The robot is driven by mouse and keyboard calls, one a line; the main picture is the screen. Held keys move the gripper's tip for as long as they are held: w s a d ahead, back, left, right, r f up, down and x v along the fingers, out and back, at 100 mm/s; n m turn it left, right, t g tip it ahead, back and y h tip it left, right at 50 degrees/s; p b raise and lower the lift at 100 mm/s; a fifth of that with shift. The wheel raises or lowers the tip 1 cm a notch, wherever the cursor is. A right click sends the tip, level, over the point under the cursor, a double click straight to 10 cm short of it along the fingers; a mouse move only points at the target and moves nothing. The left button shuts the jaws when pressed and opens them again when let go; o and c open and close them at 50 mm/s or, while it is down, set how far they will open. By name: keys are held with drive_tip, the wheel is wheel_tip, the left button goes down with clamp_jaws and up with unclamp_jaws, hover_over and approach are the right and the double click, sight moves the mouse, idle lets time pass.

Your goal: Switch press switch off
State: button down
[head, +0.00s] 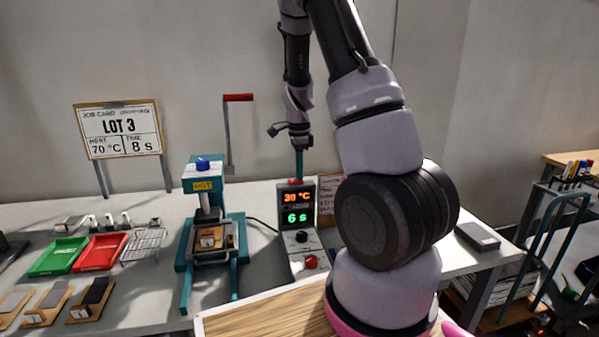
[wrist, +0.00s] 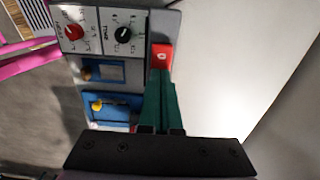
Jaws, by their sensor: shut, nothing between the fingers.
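The press's control box (head: 324,245) stands on the bench with lit readouts of 39 °C and 6 s. A red switch (head: 295,182) is on its top end. In the wrist view, the switch (wrist: 162,54) shows a white mark like a 0, beside the black knob (wrist: 123,35) and red knob (wrist: 73,32). My gripper (head: 299,176) points down over the switch, its green fingers together and empty. In the wrist view, the fingertips (wrist: 160,78) overlap the switch's near edge; I cannot tell whether they touch it.
The teal press (head: 185,262) with a HOT label stands left of the box, its red-handled lever (head: 229,135) raised. Green (head: 58,256) and red (head: 101,251) trays and a wire rack (head: 144,244) lie further left. A dark grey block (head: 478,236) lies at right.

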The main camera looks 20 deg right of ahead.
drive_tip(key=shift+f, duration=0.1)
drive_tip(key=shift+w+a+r, duration=0.15)
drive_tip(key=shift+a+r, duration=0.1)
drive_tip(key=shift+a, duration=0.5)
